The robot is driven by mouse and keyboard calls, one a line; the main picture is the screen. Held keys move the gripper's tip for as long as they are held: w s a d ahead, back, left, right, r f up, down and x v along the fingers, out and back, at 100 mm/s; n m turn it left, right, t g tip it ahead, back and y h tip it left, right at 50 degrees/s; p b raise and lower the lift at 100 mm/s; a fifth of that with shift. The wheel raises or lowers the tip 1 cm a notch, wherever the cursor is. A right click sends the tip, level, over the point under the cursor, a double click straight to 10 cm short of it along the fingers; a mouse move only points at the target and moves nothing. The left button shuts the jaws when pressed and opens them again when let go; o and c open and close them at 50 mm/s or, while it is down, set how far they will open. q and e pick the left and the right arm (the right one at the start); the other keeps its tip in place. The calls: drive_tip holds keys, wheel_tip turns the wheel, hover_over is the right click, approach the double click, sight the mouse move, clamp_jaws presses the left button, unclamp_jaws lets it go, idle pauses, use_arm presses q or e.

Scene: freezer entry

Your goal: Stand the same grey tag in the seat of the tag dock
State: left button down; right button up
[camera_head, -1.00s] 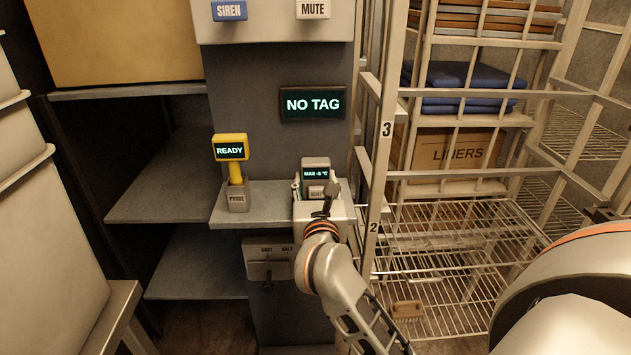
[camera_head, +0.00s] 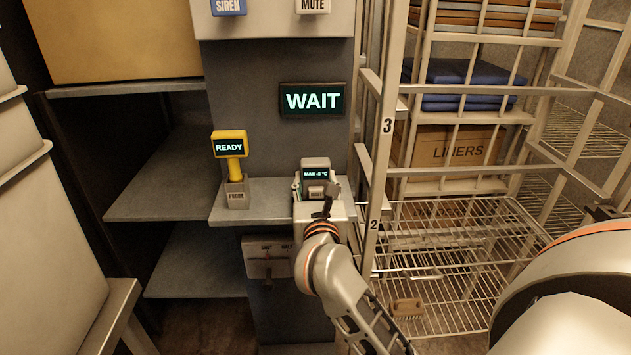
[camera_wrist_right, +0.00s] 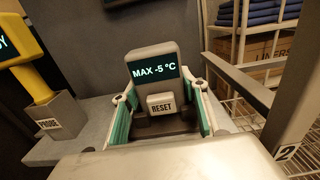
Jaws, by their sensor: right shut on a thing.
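The grey tag (camera_head: 315,165) stands upright at the front edge of the grey shelf, below a wall display (camera_head: 313,100) reading WAIT. In the right wrist view the tag (camera_wrist_right: 152,67) shows MAX -5 °C above a RESET button. My right gripper (camera_head: 316,187) is around the tag's lower part and shut on it. Its green-padded fingers (camera_wrist_right: 160,118) lie on either side of the tag. A dark part shows around the tag's foot, but the dock's seat itself is hidden by the tag and gripper. My left gripper is not in view.
A yellow probe (camera_head: 231,145) reading READY stands in its grey holder (camera_head: 237,195), left of the tag. A wire rack (camera_head: 368,175) rises close on the right. A grey panel with a lever (camera_head: 268,260) is below the shelf. Shelf room is clear between probe and tag.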

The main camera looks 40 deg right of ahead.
drive_tip(key=o, duration=1.1)
drive_tip(key=v, duration=1.2)
